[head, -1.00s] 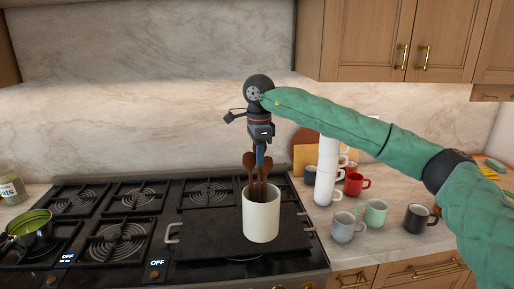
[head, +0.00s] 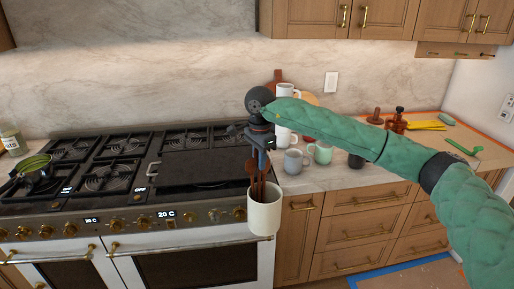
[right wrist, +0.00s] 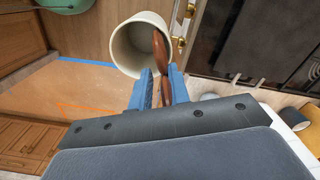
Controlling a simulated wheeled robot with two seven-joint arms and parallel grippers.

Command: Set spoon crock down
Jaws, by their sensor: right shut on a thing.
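The spoon crock (head: 265,211) is a cream cylinder with brown wooden spoons (head: 256,172) standing out of its top. In the head view it hangs upright in the air, in front of the range's right end and the counter edge. My right gripper (head: 263,158) is above it, shut on the spoon crock; its blue fingers are around the spoons. In the right wrist view, the blue fingers (right wrist: 160,88) flank a brown spoon beside the crock's open mouth (right wrist: 140,45). The exact contact at the rim is hard to tell. My left gripper is not in view.
The range (head: 140,185) with a dark griddle (head: 198,168) is to the left, with a green pot (head: 35,170) on it. A grey mug (head: 294,161), a green mug (head: 321,153) and stacked white cups (head: 286,100) stand on the counter (head: 335,178). Drawers (head: 350,230) are below.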

